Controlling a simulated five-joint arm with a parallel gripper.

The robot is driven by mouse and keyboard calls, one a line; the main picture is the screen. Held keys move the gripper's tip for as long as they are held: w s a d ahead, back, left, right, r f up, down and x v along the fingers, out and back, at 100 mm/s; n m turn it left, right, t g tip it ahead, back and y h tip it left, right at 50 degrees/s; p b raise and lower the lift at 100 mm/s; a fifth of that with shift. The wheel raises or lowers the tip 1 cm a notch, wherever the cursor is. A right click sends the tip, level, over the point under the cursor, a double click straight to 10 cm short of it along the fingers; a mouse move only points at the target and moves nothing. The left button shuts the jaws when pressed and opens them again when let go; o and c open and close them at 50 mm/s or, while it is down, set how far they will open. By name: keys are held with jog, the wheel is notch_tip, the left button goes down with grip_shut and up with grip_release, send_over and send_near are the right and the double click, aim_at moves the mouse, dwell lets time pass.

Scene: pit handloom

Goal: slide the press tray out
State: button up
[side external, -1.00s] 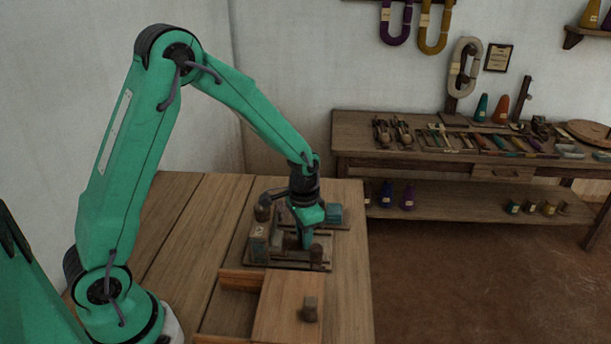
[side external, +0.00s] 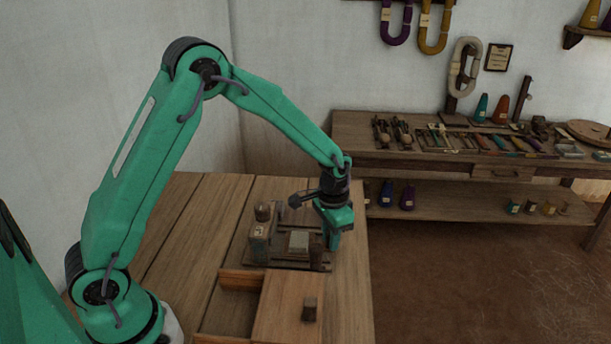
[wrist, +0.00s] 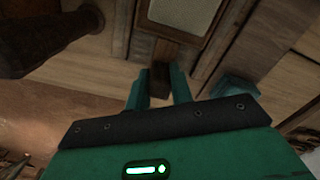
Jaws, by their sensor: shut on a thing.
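The press tray (wrist: 183,14) shows at the top of the wrist view as a wooden frame around a pale woven panel. In the side view its pale panel (side external: 299,241) lies on the press base, left of my gripper (side external: 333,244). In the wrist view my gripper (wrist: 160,72) has its teal fingers either side of a small dark wooden handle (wrist: 160,76) at the tray's near edge, and is shut on it. In the side view the fingertips and handle are mostly hidden behind a dark wooden post (side external: 317,257).
A wooden box with a knobbed lid (side external: 287,305) stands in front of the press. A grey upright block (side external: 259,243) stands at the press's left. A teal block (wrist: 237,86) lies right of my fingers. The bench's right edge is close to my gripper.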

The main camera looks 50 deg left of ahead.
jog(key=shift+w+d, duration=1.2)
jog(key=shift+w, duration=0.05)
jog(key=o, duration=0.8)
jog(key=shift+r, duration=0.1)
notch_tip(320, 180, up, 6)
jog(key=shift+r, duration=0.15)
jog(key=shift+r, duration=0.1)
